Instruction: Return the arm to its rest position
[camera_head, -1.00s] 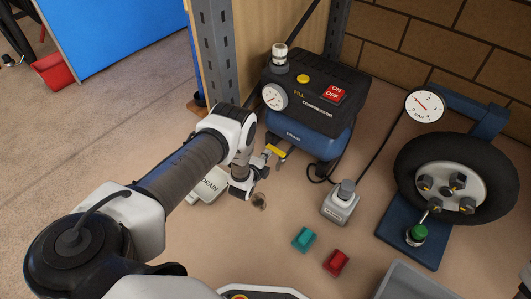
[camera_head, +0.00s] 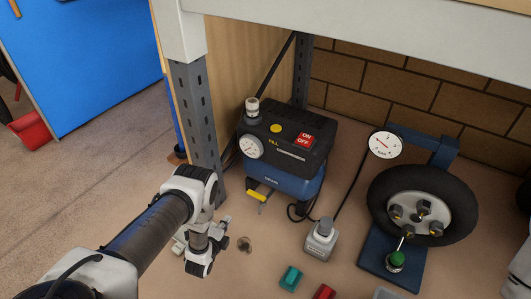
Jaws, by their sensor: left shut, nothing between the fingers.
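My left arm comes in from the lower left, and its white and grey wrist stands over the floor in front of the compressor. My left gripper (camera_head: 200,258) is at its end, shut and empty, pointing down; its fingertips are hard to make out. It is apart from the blue and black compressor (camera_head: 290,160), left of and below the yellow drain lever (camera_head: 257,196). My right gripper is not in view; only a white part of mine shows at the right edge.
A grey rack post (camera_head: 197,120) rises close behind the left wrist, under a pale beam (camera_head: 360,25). Open floor lies left.

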